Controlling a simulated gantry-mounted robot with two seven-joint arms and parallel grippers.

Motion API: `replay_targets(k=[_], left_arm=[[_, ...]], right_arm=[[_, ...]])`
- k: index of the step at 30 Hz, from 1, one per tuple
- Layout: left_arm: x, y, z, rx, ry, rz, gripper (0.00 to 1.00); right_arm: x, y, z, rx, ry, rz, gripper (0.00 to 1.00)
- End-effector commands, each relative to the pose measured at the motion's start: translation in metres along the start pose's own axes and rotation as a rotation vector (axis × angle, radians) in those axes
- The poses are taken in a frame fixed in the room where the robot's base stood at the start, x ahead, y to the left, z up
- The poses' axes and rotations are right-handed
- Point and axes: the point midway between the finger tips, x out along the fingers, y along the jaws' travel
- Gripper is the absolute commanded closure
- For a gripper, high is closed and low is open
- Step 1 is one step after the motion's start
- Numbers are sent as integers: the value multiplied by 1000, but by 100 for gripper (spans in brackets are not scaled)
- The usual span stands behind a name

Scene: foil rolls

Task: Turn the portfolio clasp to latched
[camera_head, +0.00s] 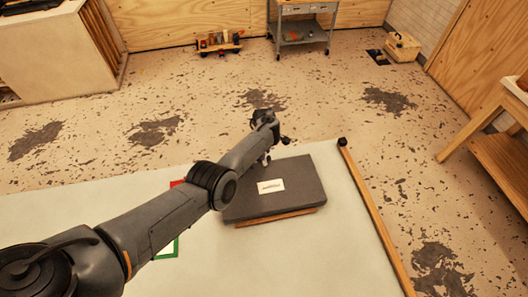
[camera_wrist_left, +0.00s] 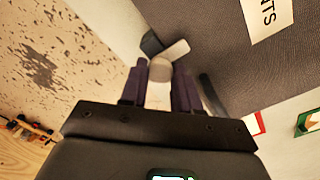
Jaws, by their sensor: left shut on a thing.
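The portfolio (camera_head: 300,180) is a dark grey flat case with a white label, lying on the pale table. It also fills the upper right of the left wrist view (camera_wrist_left: 225,50). At its edge in the wrist view is the clasp (camera_wrist_left: 172,50), a pale bar beside a dark piece, with a round beige knob (camera_wrist_left: 160,70). My left gripper (camera_wrist_left: 160,82) is shut on the knob, one dark finger on each side. In the head view the left gripper (camera_head: 270,140) is at the portfolio's far edge, partly hidden by my arm. The right gripper is not in view.
A wooden rail (camera_head: 375,215) runs along the table's right edge, with a dark knob at its far end. A red outline (camera_head: 177,183) and a green outline (camera_head: 170,250) are partly hidden behind my arm. The tabletop right of the portfolio is clear.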

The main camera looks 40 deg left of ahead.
Motion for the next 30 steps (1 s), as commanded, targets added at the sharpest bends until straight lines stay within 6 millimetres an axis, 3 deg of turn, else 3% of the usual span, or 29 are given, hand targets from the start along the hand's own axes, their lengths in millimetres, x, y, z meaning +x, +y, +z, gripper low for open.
replay_targets(k=[17,18,22,30], left_arm=[[1,0,-1,-33,2,0,99],[1,0,-1,-33,1,0,64],[1,0,0,-32,1,0,44],[0,0,0,-32,1,0,43]], right_arm=[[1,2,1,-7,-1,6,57],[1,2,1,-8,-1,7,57],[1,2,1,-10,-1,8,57],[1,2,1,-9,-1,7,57]])
